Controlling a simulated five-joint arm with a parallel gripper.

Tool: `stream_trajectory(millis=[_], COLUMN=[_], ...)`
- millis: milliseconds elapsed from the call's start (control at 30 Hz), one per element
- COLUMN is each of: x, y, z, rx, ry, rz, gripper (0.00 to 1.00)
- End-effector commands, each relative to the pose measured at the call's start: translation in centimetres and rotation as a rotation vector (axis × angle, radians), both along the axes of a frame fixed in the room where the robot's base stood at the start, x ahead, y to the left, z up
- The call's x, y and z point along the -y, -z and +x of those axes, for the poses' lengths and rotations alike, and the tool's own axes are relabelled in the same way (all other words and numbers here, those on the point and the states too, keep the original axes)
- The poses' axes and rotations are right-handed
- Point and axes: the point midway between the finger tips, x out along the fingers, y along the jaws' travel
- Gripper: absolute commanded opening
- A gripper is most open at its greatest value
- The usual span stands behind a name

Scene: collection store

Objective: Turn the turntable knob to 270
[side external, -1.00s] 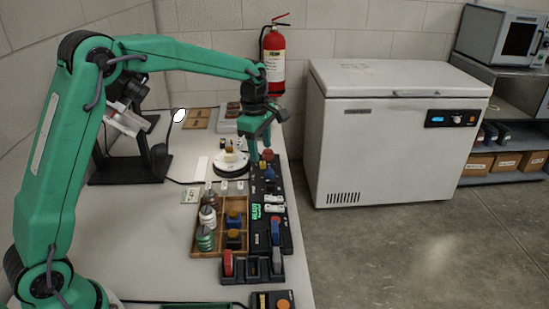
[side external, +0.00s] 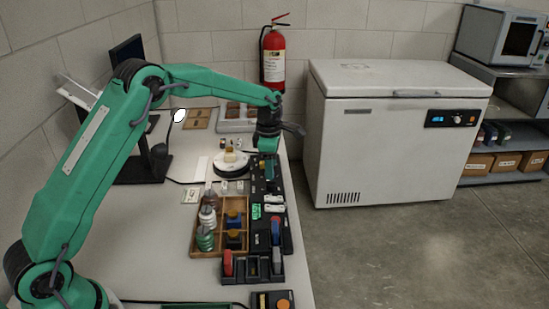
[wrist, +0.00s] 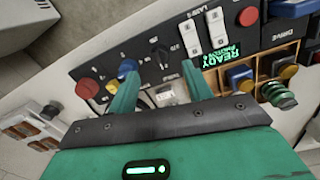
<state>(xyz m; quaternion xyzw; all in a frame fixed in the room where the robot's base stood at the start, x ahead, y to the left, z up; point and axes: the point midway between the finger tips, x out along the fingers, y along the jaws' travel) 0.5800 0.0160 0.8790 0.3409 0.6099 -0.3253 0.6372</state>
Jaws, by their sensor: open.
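The black control panel (side external: 263,203) runs along the right edge of the table. My gripper (wrist: 160,70) is over the far part of this panel, jaws apart with nothing held. In the wrist view, a black knob (wrist: 161,54) shows just beyond the gap between the fingertips. A blue knob (wrist: 128,66) appears right at the left fingertip; I cannot tell whether they touch. The small labels are unreadable, so I cannot tell which knob is the turntable's or its setting. The turntable (side external: 231,168), a white disc on a dark base carrying a small object, stands left of the panel.
A red button (wrist: 87,88) sits left of the fingers. White switches (wrist: 216,30) and a lit green READY display (wrist: 228,48) are to the right. A wooden tray (side external: 221,251) with spools stands nearer my base. A white chest freezer (side external: 385,130) stands right of the table.

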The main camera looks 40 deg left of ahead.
Motion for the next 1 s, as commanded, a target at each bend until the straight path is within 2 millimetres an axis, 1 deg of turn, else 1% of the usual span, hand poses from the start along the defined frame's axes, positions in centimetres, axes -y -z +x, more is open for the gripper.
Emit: stream_trajectory(millis=[300,500,633,900,967,1000], x=[-0.1,-0.2,-0.2,-0.2,-0.2,-0.2], y=[3.9,5.6,6.1,6.2,6.2,6.2], z=[0.1,0.2,0.2,0.2,0.2,0.2], rx=[-0.004,-0.001,0.0,0.0,0.0,0.0], ry=[0.0,0.0,0.0,0.001,0.001,0.001], rz=[0.0,0.0,0.0,0.0,0.0,0.0], gripper=[0.5,0.5,0.5,0.5,0.38,0.3])
